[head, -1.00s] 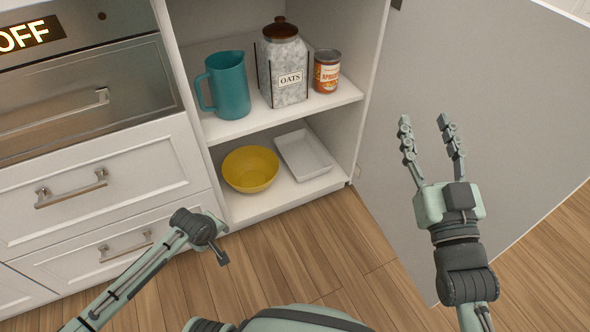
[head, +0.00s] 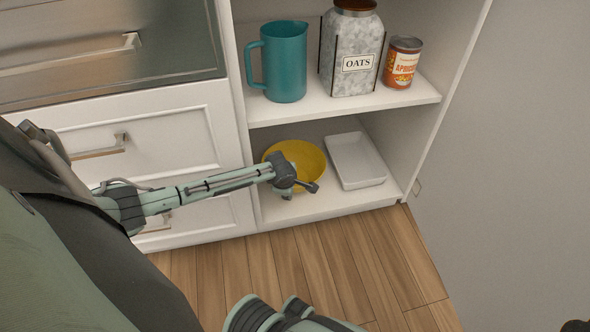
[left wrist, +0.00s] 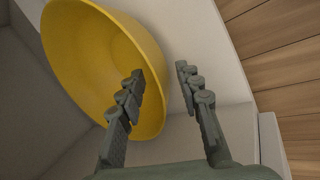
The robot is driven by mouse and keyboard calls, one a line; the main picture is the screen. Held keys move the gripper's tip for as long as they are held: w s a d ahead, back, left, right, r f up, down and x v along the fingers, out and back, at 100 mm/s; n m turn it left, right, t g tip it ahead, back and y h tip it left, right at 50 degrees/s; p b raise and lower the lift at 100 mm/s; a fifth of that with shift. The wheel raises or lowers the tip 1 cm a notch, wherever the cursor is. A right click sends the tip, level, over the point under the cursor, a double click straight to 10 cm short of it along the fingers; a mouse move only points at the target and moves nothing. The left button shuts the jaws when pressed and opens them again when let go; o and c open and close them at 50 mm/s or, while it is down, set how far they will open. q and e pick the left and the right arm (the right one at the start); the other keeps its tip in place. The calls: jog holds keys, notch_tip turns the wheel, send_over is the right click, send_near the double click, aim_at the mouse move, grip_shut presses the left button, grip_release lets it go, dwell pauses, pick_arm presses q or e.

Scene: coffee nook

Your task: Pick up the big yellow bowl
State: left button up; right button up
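The big yellow bowl (head: 298,150) stands on the lower shelf of the open cabinet. In the left wrist view the bowl (left wrist: 88,60) fills the upper left. My left gripper (left wrist: 160,68) is open at its rim. One finger shows over the bowl's inside and the other beyond the rim's outer side. I cannot tell whether either finger touches it. My right gripper is not clearly visible.
A white rectangular dish (head: 357,162) sits right of the bowl on the same shelf. The upper shelf above holds a teal pitcher (head: 284,65), an oats jar (head: 351,50) and an apricot can (head: 402,63). The cabinet's open door (head: 510,130) is at the right. Bare wooden floor lies in front.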

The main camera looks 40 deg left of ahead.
pick_arm(q)
jog(key=b+x, duration=0.1)
jog(key=x, duration=0.2)
jog(key=shift+f, duration=0.3)
jog(key=shift+c, duration=0.3)
grip_shut()
